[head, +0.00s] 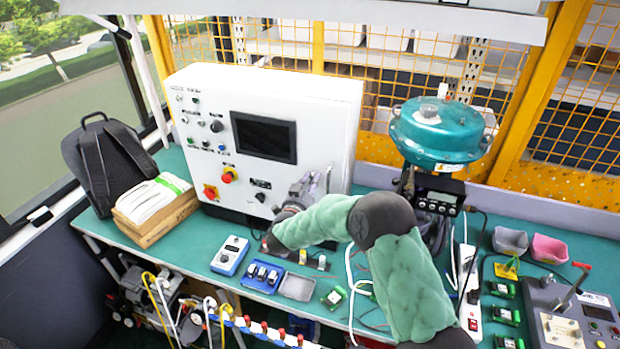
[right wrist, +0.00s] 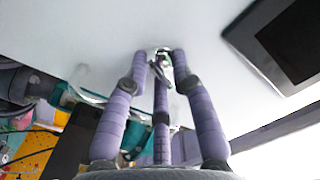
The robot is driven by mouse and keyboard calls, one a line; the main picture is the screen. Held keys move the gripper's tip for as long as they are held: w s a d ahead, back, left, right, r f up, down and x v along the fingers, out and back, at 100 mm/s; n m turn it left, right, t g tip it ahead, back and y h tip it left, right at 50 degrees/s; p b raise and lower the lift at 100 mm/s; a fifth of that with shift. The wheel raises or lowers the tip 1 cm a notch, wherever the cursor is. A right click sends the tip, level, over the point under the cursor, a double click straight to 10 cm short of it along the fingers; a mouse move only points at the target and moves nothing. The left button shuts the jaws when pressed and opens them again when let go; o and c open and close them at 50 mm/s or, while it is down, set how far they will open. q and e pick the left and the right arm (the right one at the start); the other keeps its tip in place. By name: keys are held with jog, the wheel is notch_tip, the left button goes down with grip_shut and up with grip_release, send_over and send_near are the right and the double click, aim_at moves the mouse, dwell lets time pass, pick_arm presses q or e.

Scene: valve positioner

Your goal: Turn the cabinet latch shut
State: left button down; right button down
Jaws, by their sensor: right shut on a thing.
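The white control cabinet (head: 290,110) stands upright on the green bench with its door closed or nearly so. Its latch is hidden behind my right gripper (head: 312,186) in the head view. In the right wrist view a small metal latch (right wrist: 163,66) shows on the cabinet's white face (right wrist: 110,25). The purple fingers of my right gripper (right wrist: 163,58) are shut on it, their tips close to the cabinet face. How far the latch is turned is hard to tell. My left gripper is not in view.
A teal valve actuator (head: 438,130) with a positioner stands right of the cabinet. Small blue devices (head: 263,276) and a grey tray (head: 297,286) lie in front. A black backpack (head: 103,160) and a wooden box (head: 155,212) sit to the left. Cables cross the bench at right.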

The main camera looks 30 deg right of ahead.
jog(key=shift+s+d+f+n+p, duration=0.15)
jog(key=shift+n+p, duration=0.45)
jog(key=shift+n, duration=0.5)
jog(key=shift+a+f+n+p, duration=0.1)
jog(key=shift+n+p, duration=0.5)
jog(key=shift+n, duration=0.5)
jog(key=c, duration=1.3)
grip_release()
jog(key=shift+o, duration=0.4)
jog(key=shift+d+r, duration=0.1)
jog(key=shift+d, duration=0.1)
jog(key=shift+a+r, duration=0.1)
